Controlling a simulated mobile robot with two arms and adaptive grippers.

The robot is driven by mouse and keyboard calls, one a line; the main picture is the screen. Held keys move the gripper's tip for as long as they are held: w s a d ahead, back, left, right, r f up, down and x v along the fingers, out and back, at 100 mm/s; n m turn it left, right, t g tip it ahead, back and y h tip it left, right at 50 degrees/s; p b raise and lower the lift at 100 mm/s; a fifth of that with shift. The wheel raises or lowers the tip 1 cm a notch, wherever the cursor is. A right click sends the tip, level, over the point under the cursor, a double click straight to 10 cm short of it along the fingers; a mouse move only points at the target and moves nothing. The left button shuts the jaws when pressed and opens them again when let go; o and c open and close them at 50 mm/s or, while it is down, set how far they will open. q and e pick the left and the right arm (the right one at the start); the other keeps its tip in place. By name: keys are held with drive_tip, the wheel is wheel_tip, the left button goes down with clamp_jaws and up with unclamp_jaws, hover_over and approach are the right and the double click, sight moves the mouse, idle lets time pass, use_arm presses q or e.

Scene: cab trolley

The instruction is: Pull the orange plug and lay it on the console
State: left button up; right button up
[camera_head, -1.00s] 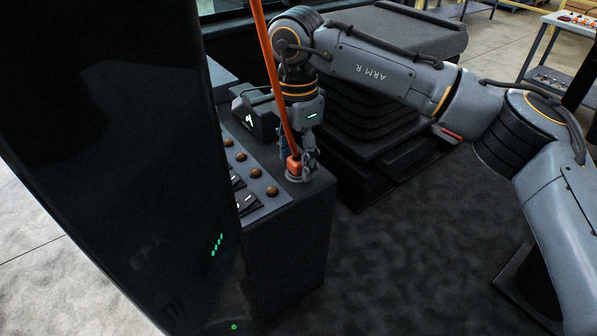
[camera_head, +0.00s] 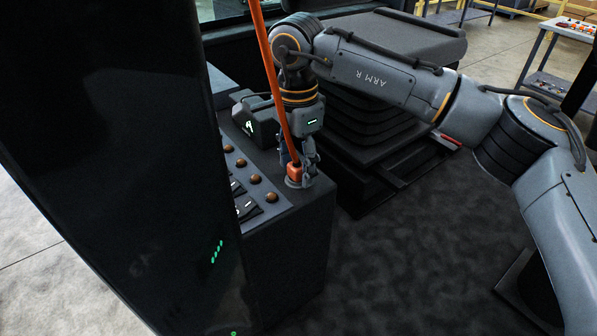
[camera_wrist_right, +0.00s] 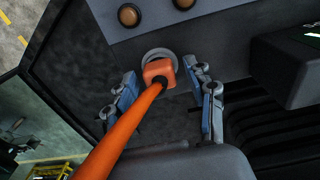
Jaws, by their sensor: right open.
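The orange plug (camera_head: 294,169) sits in a round grey socket at the near right end of the console (camera_head: 274,205). A thick orange cable (camera_head: 273,75) rises from it. In the right wrist view the plug (camera_wrist_right: 159,72) and its socket ring (camera_wrist_right: 157,54) show between the fingers. My right gripper (camera_head: 302,167) points down over that end of the console. In the wrist view its fingers (camera_wrist_right: 165,103) are spread, one on each side of the plug, with gaps between. My left gripper does not show.
Several brown knobs (camera_head: 255,179) and dark rocker switches (camera_head: 247,207) line the console. A black box with a lit green symbol (camera_head: 252,122) stands behind. A dark seat (camera_head: 389,45) is beyond the arm. A large dark panel fills the left.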

sight(297, 164)
idle(0.3)
clamp_jaws()
drive_tip(key=shift+r+p, duration=1.75)
drive_tip(key=shift+r, duration=1.25)
